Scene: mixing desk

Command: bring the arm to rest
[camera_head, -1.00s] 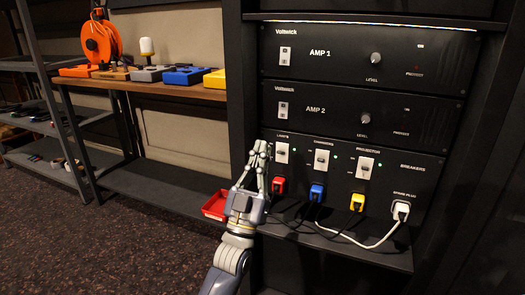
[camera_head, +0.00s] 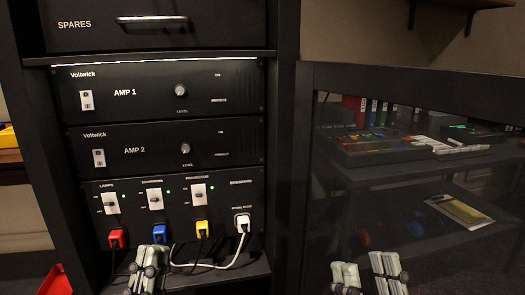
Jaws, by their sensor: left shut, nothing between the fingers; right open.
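My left gripper (camera_head: 148,268) is at the bottom of the view, in front of the rack's lower shelf. Its fingers are together and hold nothing that I can see. It is below the breaker panel (camera_head: 222,205) and overlaps the area under the blue plug (camera_head: 158,234). My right gripper (camera_head: 370,278) is at the bottom edge, right of the rack and in front of the glass cabinet. Its two fingers stand apart with nothing between them. Both arms behind the grippers are out of view.
The breaker panel has three switches with green lights. A red plug (camera_head: 116,238), yellow plug (camera_head: 202,229) and white plug (camera_head: 242,222) sit below them. AMP 1 (camera_head: 150,92) and AMP 2 (camera_head: 150,150) are above. A glass-fronted cabinet (camera_head: 400,75) stands right.

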